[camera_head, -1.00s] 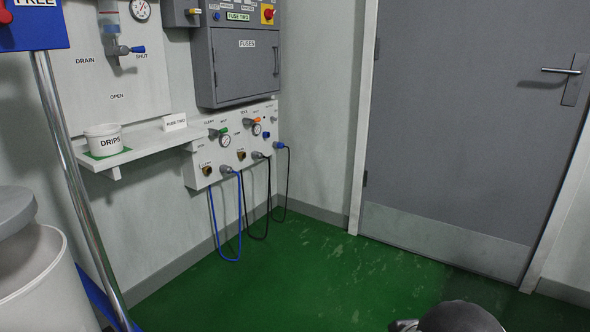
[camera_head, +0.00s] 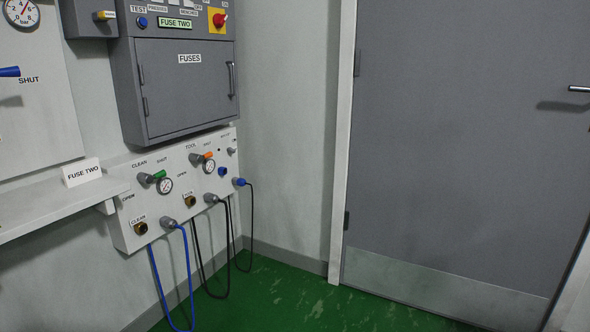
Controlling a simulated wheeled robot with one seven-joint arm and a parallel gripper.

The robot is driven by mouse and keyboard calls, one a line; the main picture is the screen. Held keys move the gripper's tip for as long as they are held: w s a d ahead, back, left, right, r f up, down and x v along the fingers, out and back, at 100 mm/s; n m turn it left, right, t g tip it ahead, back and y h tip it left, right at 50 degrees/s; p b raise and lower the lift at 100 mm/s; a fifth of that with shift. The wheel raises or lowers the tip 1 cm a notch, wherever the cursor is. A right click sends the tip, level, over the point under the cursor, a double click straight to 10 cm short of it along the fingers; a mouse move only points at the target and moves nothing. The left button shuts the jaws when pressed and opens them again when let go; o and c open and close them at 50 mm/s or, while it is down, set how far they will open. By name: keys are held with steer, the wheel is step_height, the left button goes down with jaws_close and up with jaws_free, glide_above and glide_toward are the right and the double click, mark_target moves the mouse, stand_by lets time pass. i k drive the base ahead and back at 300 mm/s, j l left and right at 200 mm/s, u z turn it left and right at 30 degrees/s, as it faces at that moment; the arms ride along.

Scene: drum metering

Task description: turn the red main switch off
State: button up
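The red main switch (camera_head: 220,19) is a red rotary knob on a yellow square plate. It sits at the upper right of the grey electrical panel (camera_head: 190,42), near the top edge of the head view. Small lettering lies beside it, with "OFF" readable to its left. The knob looks tilted, but its exact position is too small to tell. My gripper is not in view.
Below the panel's "FUSES" door (camera_head: 187,85) is a white service panel (camera_head: 175,190) with gauges, valves and hanging hoses. A shelf (camera_head: 60,205) with a "FUSE TWO" card (camera_head: 82,172) juts out at left. A grey door (camera_head: 460,150) stands right. Green floor (camera_head: 290,300) is clear.

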mark_target(219, 20)
steer(key=i+u, duration=0.4)
steer(key=i+l+u, duration=0.1)
steer(key=i+u, duration=0.25)
steer(key=i, duration=0.15)
steer(key=i+l+u, duration=0.25)
steer(key=i+u, duration=0.15)
steer(key=i+l+u, duration=0.4)
